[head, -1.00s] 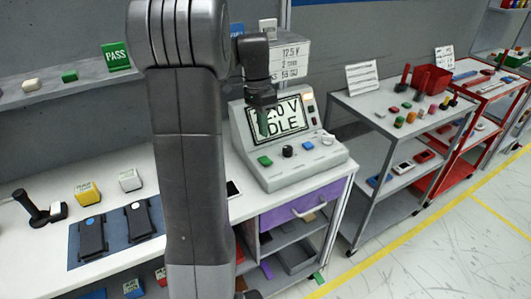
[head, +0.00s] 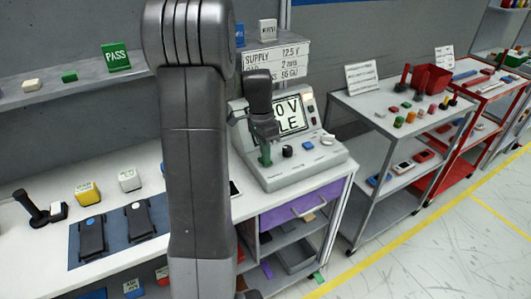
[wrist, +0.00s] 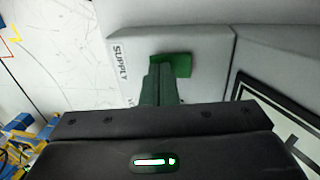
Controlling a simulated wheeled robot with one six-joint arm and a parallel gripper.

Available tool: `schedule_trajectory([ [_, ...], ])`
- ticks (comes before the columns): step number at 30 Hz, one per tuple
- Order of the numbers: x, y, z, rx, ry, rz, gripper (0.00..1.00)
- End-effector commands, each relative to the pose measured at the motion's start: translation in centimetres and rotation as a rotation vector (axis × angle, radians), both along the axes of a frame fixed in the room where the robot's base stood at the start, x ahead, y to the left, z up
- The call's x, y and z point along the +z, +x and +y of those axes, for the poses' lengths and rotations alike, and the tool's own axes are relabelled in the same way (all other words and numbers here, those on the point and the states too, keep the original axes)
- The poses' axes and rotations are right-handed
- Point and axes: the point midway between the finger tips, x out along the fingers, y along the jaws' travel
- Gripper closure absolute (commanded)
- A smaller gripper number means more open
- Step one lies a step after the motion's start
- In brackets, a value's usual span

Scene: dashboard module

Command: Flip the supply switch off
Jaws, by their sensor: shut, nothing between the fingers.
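The test console (head: 325,158) stands on the bench with a sloped front and a lit screen (head: 294,116), partly hidden by my arm. In the wrist view the green supply switch (wrist: 182,64) sits on the pale panel beside the word SUPPLY. My gripper (head: 265,160) points down at the console's left end; in the wrist view its green fingers (wrist: 160,83) are together and empty. Their tips overlap the near left part of the switch. I cannot tell whether they touch it. In the head view the fingers hide most of the switch.
A black knob (head: 287,151) and more controls lie to the right on the same panel. A sign (head: 275,60) with supply values stands behind. Two black devices lie on a blue mat (head: 74,248) at left. A grey cart (head: 375,105) stands right.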

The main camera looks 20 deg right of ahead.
Motion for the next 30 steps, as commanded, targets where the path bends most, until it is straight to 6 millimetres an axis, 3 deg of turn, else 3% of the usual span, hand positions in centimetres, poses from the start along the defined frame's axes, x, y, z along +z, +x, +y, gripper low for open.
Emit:
schedule_trajectory([
  [5, -1.3, -0.6, -0.1, -0.003, 0.008, -0.099, 1.00],
  [30, -1.0, 1.2, 0.3, -0.001, 0.014, -0.094, 1.00],
])
